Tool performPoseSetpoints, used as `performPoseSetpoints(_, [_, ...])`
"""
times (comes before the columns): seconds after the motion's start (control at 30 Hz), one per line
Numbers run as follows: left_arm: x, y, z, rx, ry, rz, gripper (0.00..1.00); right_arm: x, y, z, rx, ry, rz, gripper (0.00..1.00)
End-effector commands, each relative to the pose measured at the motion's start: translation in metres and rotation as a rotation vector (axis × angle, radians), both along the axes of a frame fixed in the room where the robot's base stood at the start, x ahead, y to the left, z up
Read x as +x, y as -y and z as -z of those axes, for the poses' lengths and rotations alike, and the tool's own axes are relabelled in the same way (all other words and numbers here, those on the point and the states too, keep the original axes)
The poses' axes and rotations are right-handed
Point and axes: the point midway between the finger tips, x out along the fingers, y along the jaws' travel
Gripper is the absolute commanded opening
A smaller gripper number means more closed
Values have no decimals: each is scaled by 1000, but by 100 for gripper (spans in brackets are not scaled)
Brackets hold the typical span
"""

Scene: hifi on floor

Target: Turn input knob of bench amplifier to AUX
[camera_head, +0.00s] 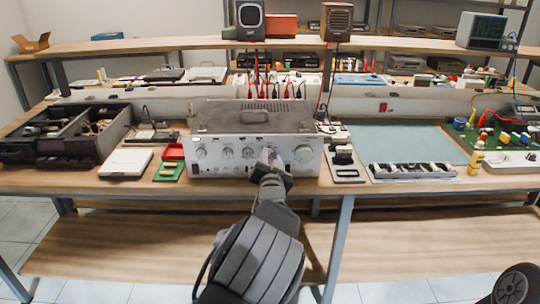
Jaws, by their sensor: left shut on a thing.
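The bench amplifier (255,122) stands on the workbench, with a dark top and a silver front panel. Its front has several round knobs, among them a large one (302,154) at the right and smaller ones at the left (201,153) and middle (227,153). My left gripper (268,161) is at the panel, just left of the large knob, and is shut on a knob there. The gripper hides most of that knob, and its marker and the panel lettering are too small to read. My right gripper is not in view.
A white box (125,162) and a green board (168,170) lie left of the amplifier. Right of it are a dark-topped device (343,160), a tray (412,171) and a blue-green mat (400,143). The bench's front edge runs below the panel.

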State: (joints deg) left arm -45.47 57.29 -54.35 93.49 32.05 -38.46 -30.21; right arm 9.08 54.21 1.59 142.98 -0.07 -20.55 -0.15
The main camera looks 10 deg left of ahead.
Motion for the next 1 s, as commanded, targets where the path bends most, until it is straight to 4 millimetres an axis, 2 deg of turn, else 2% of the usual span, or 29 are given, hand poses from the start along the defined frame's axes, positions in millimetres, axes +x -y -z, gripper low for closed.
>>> performPoseSetpoints(0.2, [0,1,1,181,-49,1,0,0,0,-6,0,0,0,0])
performPoseSetpoints(0.43, [0,2,2,311,-82,1,0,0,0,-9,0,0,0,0])
performPoseSetpoints(1.0, [0,2,3,375,-99,1,0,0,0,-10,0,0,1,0])
